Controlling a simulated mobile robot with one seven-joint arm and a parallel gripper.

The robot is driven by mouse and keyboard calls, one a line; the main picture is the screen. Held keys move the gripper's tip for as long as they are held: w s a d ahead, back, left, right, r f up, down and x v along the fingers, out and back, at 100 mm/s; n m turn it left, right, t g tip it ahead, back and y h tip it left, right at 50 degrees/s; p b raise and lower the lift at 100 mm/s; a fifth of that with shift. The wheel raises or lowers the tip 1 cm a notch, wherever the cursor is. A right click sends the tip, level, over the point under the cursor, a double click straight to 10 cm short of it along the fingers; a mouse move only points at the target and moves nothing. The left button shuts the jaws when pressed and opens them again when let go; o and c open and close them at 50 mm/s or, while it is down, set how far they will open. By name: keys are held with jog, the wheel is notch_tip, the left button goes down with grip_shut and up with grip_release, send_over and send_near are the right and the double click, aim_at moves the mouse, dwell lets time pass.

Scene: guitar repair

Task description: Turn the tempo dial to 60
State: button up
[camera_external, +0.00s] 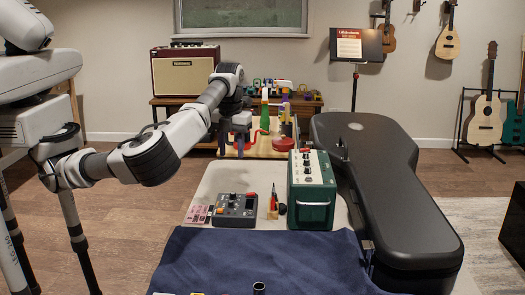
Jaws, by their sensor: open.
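A dark grey box with several small knobs and an orange-red part (236,209) lies on the light work surface, left of centre. A green box with a pale top panel carrying dark knobs and a red part (312,202) stands to its right. I cannot tell which knob is the tempo dial, and no numbers can be read at this size. My gripper (238,146) points down beyond the grey box, over the wooden board. It is open and apart from both boxes. Its fingers are small and partly lost against the items behind them.
A long black guitar case (390,190) fills the right side. A blue cloth (262,262) covers the front. A red-and-orange small tool (273,205) stands between the boxes. Pink cards (197,214) lie left of the grey box. A green bottle (265,112) stands behind.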

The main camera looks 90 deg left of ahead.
aim_at(233, 193)
notch_tip(233, 193, down, 13)
jog(key=shift+f+p, duration=0.1)
jog(key=shift+p, duration=0.2)
grip_shut()
jog(key=shift+f+m+b, duration=0.1)
jog(key=shift+m+b, duration=0.4)
jog(key=shift+b, duration=0.2)
